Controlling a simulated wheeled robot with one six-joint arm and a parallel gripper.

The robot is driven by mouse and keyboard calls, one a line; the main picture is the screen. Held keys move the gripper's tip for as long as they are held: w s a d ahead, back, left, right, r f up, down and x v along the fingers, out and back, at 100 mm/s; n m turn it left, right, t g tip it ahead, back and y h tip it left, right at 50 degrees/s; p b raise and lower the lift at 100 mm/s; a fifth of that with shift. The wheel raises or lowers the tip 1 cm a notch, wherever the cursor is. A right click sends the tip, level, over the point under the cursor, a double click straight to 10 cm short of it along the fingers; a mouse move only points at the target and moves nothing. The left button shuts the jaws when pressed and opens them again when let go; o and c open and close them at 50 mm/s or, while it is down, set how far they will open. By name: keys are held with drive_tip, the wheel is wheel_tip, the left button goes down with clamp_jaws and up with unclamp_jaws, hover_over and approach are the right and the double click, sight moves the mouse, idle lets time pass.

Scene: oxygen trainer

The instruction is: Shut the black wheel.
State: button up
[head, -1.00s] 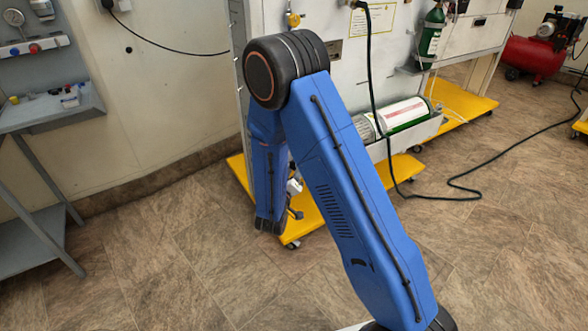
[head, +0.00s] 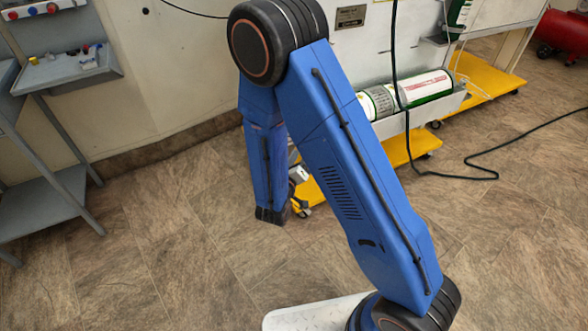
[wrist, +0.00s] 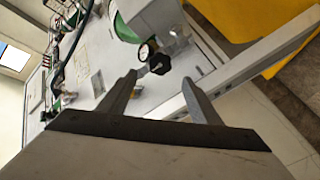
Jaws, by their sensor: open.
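The black wheel (wrist: 160,64) shows in the wrist view as a small dark knob beside a round gauge (wrist: 145,52), near a green cylinder (wrist: 124,28). My gripper (wrist: 158,78) is open in the wrist view, one finger on each side of the picture. The wheel appears beyond the gap between the fingertips, apart from them; nothing is between the fingers. In the head view the wheel cannot be made out, and my gripper is mostly hidden behind my blue arm.
In the head view a green and white cylinder (head: 425,88) lies on a shelf of the white panel (head: 352,48), above a yellow base (head: 405,148). A black cable (head: 485,160) runs over the floor. A grey bench (head: 65,72) stands at left. The front floor is clear.

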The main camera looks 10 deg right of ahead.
drive_tip(key=v, duration=0.8)
drive_tip(key=shift+s+a, duration=0.1)
drive_tip(key=shift+s, duration=0.05)
